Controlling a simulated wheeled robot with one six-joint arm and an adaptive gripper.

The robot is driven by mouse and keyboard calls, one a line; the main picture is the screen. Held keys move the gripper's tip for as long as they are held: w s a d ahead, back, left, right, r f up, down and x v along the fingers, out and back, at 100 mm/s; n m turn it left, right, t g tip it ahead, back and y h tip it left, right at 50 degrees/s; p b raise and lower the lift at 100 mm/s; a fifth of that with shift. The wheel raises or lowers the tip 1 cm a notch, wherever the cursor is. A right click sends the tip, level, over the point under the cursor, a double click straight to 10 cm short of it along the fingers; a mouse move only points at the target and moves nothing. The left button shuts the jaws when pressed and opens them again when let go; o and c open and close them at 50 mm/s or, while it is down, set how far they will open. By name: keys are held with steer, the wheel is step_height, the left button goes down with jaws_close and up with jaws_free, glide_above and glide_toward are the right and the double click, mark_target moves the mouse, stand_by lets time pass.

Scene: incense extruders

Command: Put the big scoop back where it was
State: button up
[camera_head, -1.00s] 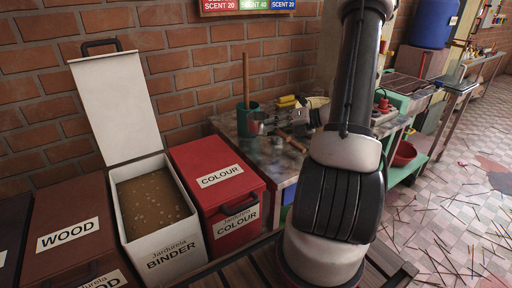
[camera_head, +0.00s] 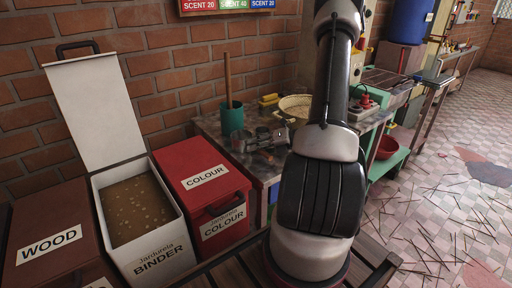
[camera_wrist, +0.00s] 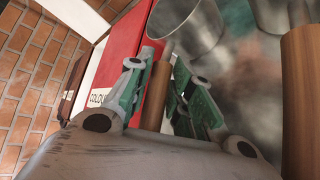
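In the wrist view, my gripper (camera_wrist: 160,72) has its two green fingers spread on either side of a wooden handle (camera_wrist: 155,95). A gap shows beside the handle, and firm contact cannot be seen. The handle leads by a thin metal neck to a metal scoop bowl (camera_wrist: 190,28) over the grey tabletop. A second, thicker wooden handle (camera_wrist: 300,90) and another metal bowl (camera_wrist: 275,14) are at the right edge; which scoop is the big one cannot be told. In the head view, metal scoop-like items (camera_head: 262,138) lie on the table, and my arm hides my gripper.
A green cup (camera_head: 232,121) with a wooden stick stands on the metal table (camera_head: 208,126). A pan (camera_head: 296,105) is behind. A closed red COLOUR bin (camera_head: 205,185) and an open BINDER bin (camera_head: 160,250) stand left.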

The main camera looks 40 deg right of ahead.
steer(key=shift+o, duration=1)
